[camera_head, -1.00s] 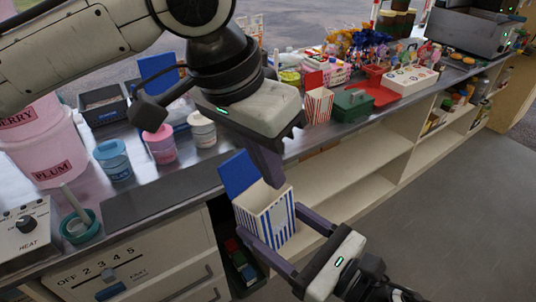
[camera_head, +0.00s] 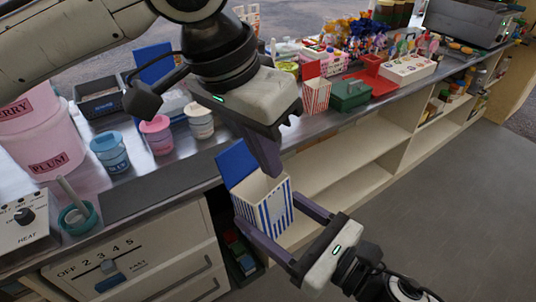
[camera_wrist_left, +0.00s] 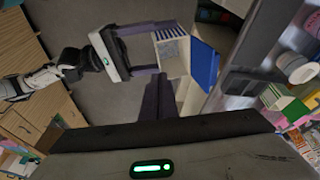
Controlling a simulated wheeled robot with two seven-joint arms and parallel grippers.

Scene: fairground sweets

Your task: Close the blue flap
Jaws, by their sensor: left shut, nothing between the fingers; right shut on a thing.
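A white box with blue stripes (camera_head: 266,207) is held off the counter's front edge, its top open. Its blue flap (camera_head: 236,163) stands up and tilts back on the left, counter side. My right gripper (camera_head: 268,208) is shut on the box, one finger along each side. My left gripper (camera_head: 274,170) is shut and empty, its fingertips pointing down just above the box's opening, at the far side from the camera. In the left wrist view, the flap (camera_wrist_left: 204,64) leans outward from the box (camera_wrist_left: 171,55), and the left fingers (camera_wrist_left: 158,98) are close to the opening; contact cannot be told.
The steel counter (camera_head: 160,185) runs behind the box, with pink and blue tubs (camera_head: 157,134), a red-striped box (camera_head: 316,95) and a green box (camera_head: 350,94) on it. Open shelves (camera_head: 345,165) lie below. The floor (camera_head: 440,210) at the right is clear.

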